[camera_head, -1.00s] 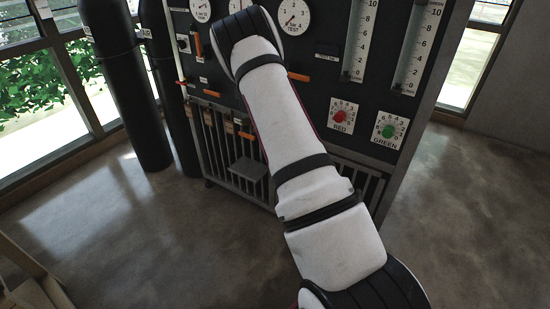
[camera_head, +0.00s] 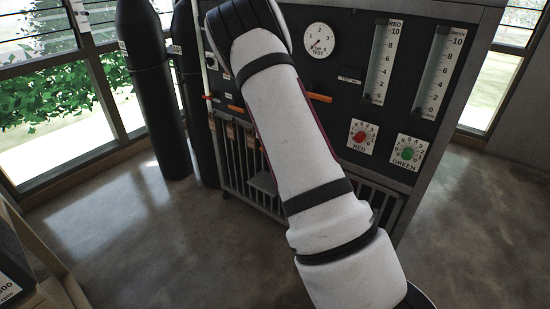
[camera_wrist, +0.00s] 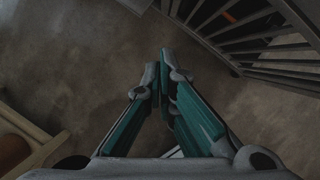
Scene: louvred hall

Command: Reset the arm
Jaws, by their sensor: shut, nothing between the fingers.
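My gripper (camera_wrist: 161,75) shows in the wrist view with its two teal-sided fingers shut and nothing between them. It points down over bare floor, apart from anything else. In the head view my white arm reaches up in front of a dark panel cabinet (camera_head: 350,120), and the gripper itself is hidden behind the arm.
The panel has a red knob (camera_head: 360,138), a green knob (camera_head: 407,152), a test gauge (camera_head: 319,40) and two tall scales. Black cylinders (camera_head: 155,100) stand to the left. A barred rack (camera_wrist: 265,40) lies upper right in the wrist view. A wooden frame (camera_wrist: 35,140) is lower left.

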